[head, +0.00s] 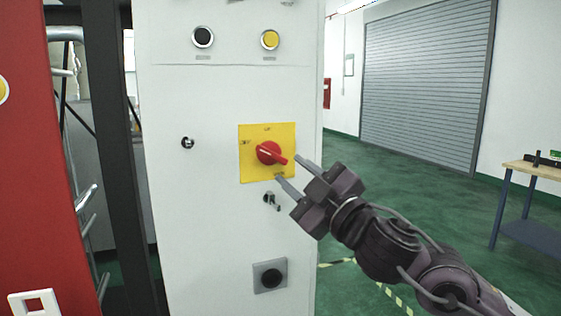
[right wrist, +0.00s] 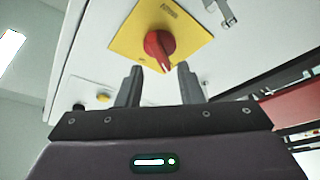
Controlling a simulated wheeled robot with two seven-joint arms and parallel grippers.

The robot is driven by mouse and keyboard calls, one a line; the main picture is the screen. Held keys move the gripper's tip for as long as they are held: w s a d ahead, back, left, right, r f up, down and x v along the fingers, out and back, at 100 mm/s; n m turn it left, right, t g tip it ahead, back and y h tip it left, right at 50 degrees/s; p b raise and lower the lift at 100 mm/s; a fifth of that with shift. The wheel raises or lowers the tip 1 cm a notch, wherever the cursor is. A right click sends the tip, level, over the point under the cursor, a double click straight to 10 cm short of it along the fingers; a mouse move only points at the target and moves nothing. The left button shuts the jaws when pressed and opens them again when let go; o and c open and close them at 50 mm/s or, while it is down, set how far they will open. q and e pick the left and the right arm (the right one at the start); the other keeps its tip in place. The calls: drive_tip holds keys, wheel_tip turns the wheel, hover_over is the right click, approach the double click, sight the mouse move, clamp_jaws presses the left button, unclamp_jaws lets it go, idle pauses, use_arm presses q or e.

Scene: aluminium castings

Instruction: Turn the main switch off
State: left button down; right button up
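The main switch is a red rotary knob (head: 268,153) on a yellow square plate (head: 250,171), on the front of a white cabinet. Its handle points down and to the right in the head view. My right gripper (head: 288,169) is open in front of the plate, its two fingers on either side of the handle's tip. In the right wrist view the red knob (right wrist: 158,46) shows ahead, its handle end between the two open fingertips (right wrist: 160,68). I cannot tell whether a finger touches it. My left gripper is not in view.
The white cabinet (head: 205,220) also carries a black button (head: 203,37), a yellow button (head: 270,40), a keyed lock (head: 270,200) below the plate and a black round control (head: 270,278). A red panel (head: 50,200) stands left. Green floor is open at right, before a workbench (head: 530,172).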

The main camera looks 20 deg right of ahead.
sight(276, 158)
drive_tip(key=p+x, duration=0.1)
drive_tip(key=x, duration=0.4)
